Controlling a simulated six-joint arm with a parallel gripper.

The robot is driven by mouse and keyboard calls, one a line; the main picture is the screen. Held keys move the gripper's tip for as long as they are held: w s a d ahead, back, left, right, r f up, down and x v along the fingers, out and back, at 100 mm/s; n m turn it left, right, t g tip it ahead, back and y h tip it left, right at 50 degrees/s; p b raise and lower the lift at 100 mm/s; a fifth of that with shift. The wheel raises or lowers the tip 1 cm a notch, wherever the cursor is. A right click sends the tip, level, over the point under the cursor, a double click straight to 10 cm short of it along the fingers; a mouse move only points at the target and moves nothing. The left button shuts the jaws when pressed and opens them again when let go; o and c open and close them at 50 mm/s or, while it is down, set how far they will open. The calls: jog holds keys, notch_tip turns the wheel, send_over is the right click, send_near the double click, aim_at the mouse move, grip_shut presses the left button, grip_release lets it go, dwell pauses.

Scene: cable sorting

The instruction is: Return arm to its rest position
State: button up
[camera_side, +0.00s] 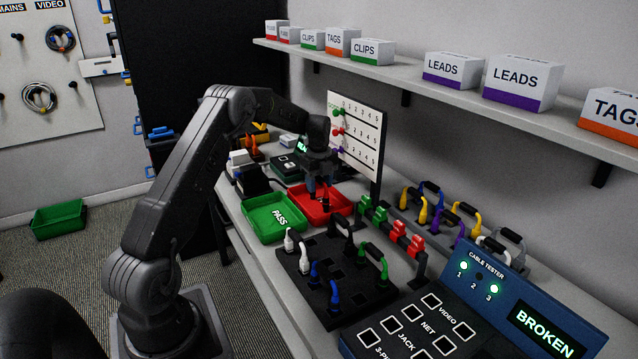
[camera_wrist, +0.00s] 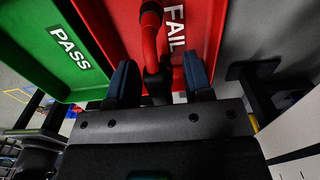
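My gripper (camera_side: 320,190) hangs low over the red FAIL tray (camera_side: 340,207) on the bench, with my arm reaching out to it. In the wrist view my gripper (camera_wrist: 160,80) is open, its two blue-grey fingers apart. A red cable with a dark plug (camera_wrist: 152,45) lies in the red tray (camera_wrist: 120,25) between the fingers, with gaps at its sides. Its lower end is partly hidden by the gripper body. The green PASS tray (camera_wrist: 40,50) is left of the red tray; it also shows in the side view (camera_side: 262,232).
A black socket board (camera_side: 330,285) with white, blue and green cables stands nearer the camera. A cable tester (camera_side: 500,300) reads BROKEN. A white score board (camera_side: 355,135) stands close behind my gripper. A shelf (camera_side: 450,85) with boxes runs along the wall. Clips (camera_side: 390,230) line the bench.

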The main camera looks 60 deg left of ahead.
jog(key=o, duration=0.6)
jog(key=shift+c, duration=0.2)
jog(key=shift+r, duration=0.1)
jog(key=shift+r, duration=3.95)
jog(key=s+d+r+n+t, duration=0.1)
jog(key=s+d+r+n, duration=0.3)
jog(key=d+r, duration=0.45)
jog(key=s+d+r+n+t, duration=0.1)
jog(key=s+d+r+n, duration=0.35)
jog(key=d, duration=0.65)
jog(key=s+d+f+n+t, duration=0.2)
jog(key=s+d+n, duration=0.7)
jog(key=s+d, duration=0.5)
jog(key=s+t, duration=0.1)
jog(key=s, duration=0.3)
jog(key=shift+s+d+t, duration=0.2)
jog(key=shift+s+t, duration=0.1)
